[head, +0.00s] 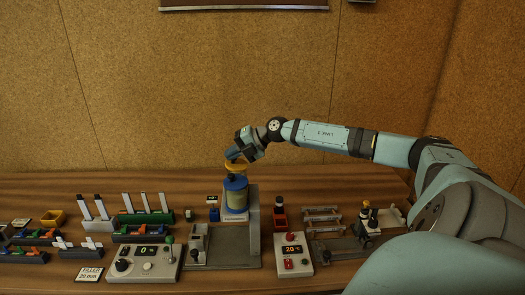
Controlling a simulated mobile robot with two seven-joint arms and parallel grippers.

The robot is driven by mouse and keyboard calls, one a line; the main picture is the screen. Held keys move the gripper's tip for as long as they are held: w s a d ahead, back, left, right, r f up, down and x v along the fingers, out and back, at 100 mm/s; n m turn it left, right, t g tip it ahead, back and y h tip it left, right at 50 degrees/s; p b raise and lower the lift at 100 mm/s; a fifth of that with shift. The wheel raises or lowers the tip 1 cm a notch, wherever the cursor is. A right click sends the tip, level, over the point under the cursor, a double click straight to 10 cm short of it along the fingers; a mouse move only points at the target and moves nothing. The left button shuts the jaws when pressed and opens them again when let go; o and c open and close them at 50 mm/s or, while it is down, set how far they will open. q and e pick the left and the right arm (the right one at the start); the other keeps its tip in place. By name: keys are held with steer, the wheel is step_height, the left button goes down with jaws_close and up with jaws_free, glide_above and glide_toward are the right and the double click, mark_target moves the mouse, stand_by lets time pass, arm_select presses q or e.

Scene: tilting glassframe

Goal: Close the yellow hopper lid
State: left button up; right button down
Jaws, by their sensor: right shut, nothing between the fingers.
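The hopper (236,198) is a blue and pale-yellow upright cylinder on a grey machine near the middle of the table. The yellow hopper lid (238,168) shows above its top, with a dark part between lid and body. I cannot tell how far the lid is tilted. My right gripper (231,156) reaches in from the right and is shut with nothing in it. Its fingers are right at the top of the yellow lid; whether they touch it is too small to tell. My left gripper is not in view.
A control box (146,263) with a green display stands front left, and a red-buttoned box (292,255) to the right of the machine. Racks with white upright pieces (147,217) stand left. A fixture (368,215) stands right. The wooden table (120,182) is clear at the back.

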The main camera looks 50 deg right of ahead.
steer(key=shift+r, duration=0.15)
steer(key=shift+r+p, duration=0.7)
steer(key=shift+p, duration=0.1)
